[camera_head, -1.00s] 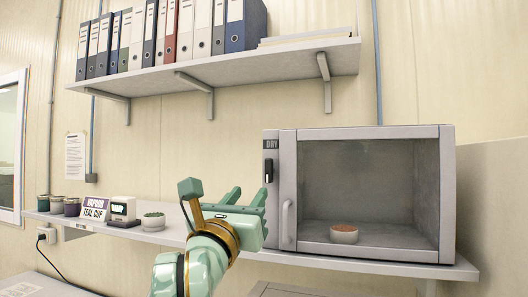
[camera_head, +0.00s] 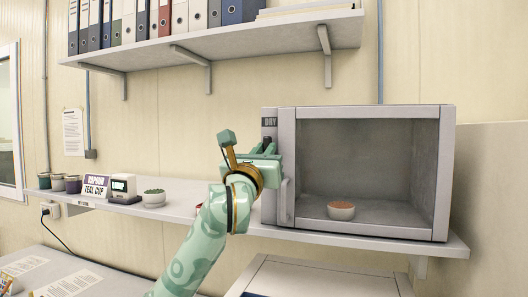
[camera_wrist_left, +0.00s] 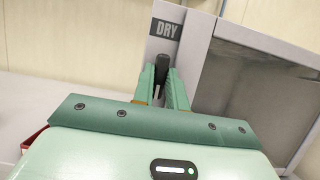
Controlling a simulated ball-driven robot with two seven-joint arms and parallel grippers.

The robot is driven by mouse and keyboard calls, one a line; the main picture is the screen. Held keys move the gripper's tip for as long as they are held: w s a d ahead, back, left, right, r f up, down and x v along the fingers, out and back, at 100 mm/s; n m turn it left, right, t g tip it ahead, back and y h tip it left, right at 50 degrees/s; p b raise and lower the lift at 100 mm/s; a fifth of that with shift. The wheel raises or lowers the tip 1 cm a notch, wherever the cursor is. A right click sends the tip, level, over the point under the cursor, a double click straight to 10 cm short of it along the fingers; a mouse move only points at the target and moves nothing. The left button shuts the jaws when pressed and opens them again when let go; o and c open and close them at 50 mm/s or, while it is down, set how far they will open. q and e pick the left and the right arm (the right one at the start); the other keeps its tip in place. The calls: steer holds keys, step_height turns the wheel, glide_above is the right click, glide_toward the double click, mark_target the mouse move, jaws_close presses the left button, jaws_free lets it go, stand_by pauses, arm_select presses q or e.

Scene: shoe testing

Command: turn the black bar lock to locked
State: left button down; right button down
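The black bar lock (camera_head: 267,143) is on the left front strip of the grey DRY cabinet (camera_head: 448,170), below its label. In the head view my gripper partly hides it. The left wrist view shows the bar (camera_wrist_left: 162,68) standing roughly upright in line with the fingers. My left gripper (camera_head: 266,154) is at the lock, with one finger on each side of the bar. In the left wrist view, the fingers (camera_wrist_left: 161,84) are close together and appear shut on the bar. My right gripper is not in view.
The cabinet's vertical handle (camera_head: 284,202) is just below and right of the lock. A bowl with reddish contents (camera_head: 341,211) is inside the cabinet. A green-filled bowl (camera_head: 154,198), a small display device (camera_head: 123,188) and a TEAL CUP sign (camera_head: 96,187) stand left along the shelf.

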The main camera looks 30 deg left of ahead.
arm_select(q)
steer(key=shift+n+y, duration=0.4)
steer(key=shift+w+d+r+n+g+y+b, duration=0.1)
steer(key=shift+n+g+y+b, duration=0.9)
steer(key=shift+n, duration=2.65)
steer(key=shift+s+d+n+g+y+b, duration=0.1)
steer(key=shift+n+g+y+b, duration=0.4)
steer(key=shift+n+g, duration=2)
steer(key=shift+w+r+n+g+y+b, duration=0.1)
steer(key=shift+n+y+b, duration=0.65)
steer(key=shift+n, duration=4)
steer(key=shift+f, duration=0.1)
steer(key=c, duration=1.4)
jaws_free()
